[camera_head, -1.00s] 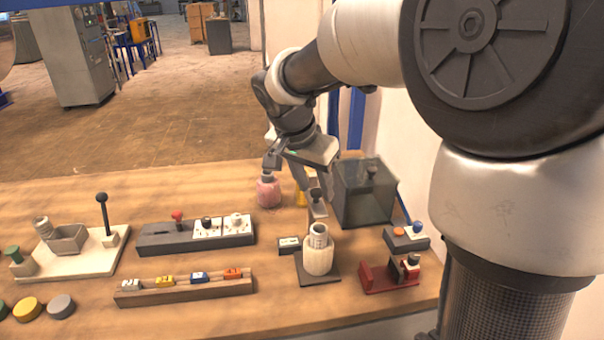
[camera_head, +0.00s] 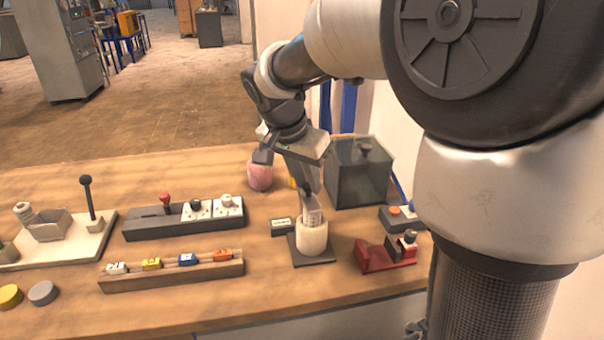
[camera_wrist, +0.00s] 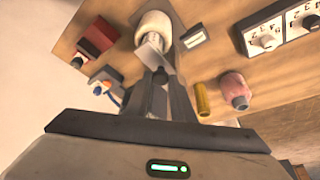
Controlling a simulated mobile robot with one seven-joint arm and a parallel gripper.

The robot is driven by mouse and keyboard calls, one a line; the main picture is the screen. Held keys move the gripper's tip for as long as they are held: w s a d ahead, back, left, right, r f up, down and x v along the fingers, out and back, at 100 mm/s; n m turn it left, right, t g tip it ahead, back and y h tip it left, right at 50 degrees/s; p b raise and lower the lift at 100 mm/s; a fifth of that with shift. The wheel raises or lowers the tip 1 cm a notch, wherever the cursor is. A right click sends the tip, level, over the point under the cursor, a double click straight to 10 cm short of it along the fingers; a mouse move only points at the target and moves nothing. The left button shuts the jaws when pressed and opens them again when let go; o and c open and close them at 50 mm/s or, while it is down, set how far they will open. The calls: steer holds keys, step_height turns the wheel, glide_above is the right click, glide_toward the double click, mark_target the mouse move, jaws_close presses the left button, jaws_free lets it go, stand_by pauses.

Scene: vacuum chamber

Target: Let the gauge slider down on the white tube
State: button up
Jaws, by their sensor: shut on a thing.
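The white tube (camera_head: 312,240) stands upright on a dark square base plate (camera_head: 318,259) near the bench's front right. It also shows at the top of the wrist view (camera_wrist: 154,24). My gripper (camera_head: 307,189) points down right above the tube. In the wrist view my gripper (camera_wrist: 160,76) is shut on the gauge slider (camera_wrist: 166,62), a small grey piece with a flat face. The slider is at the tube's grey upper neck (camera_wrist: 151,41) and overlaps it in view. I cannot tell whether it touches the neck or how it sits there, as my fingers partly hide it.
A small label block (camera_head: 282,226) stands close left of the tube. A red holder (camera_head: 378,257) and a button box (camera_head: 400,219) are to the right. A dark glass box (camera_head: 358,180), a pink jar (camera_head: 260,176) and a yellow cylinder (camera_wrist: 202,98) stand behind.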

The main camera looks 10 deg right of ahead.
steer(key=shift+f, duration=0.15)
steer(key=o, duration=0.8)
steer(key=p+v, duration=0.3)
steer(key=v, duration=1.4)
steer(key=shift+r, duration=0.25)
steer(key=shift+s, duration=0.1)
